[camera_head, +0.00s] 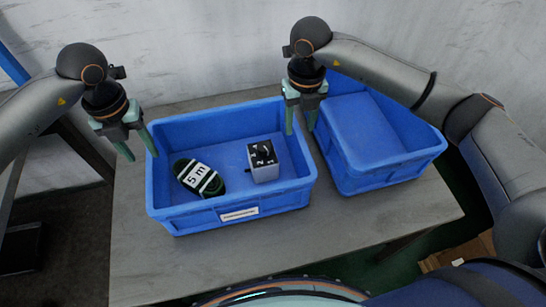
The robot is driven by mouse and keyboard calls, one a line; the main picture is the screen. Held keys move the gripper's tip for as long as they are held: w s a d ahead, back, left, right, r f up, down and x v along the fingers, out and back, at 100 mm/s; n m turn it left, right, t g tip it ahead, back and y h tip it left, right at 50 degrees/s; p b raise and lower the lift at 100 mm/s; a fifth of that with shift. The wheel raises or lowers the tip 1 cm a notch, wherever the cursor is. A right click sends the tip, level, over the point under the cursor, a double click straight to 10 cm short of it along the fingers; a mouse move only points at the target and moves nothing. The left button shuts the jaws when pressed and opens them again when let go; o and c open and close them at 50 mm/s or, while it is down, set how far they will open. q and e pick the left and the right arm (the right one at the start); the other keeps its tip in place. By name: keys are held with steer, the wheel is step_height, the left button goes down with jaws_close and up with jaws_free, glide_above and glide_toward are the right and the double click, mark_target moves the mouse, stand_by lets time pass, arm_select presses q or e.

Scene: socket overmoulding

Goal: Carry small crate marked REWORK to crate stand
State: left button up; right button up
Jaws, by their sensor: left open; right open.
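A blue open crate (180,216) stands on a grey table. Its front carries a white label (239,214) whose text is too small to read, so I cannot tell if it says REWORK. My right gripper (300,131) is open at the crate's right rim, also with a finger either side in the picture. I cannot tell whether either gripper touches the rim. No separate crate stand is identifiable.
In the crate lie a dark green-edged bundle marked 5 m (199,178) and a pale box with a dark top (263,160). A second blue crate (385,178) stands close on the right. The grey table (290,245) is bare in front. A wall rises behind.

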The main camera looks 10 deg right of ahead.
steer(key=shift+r, duration=1.9)
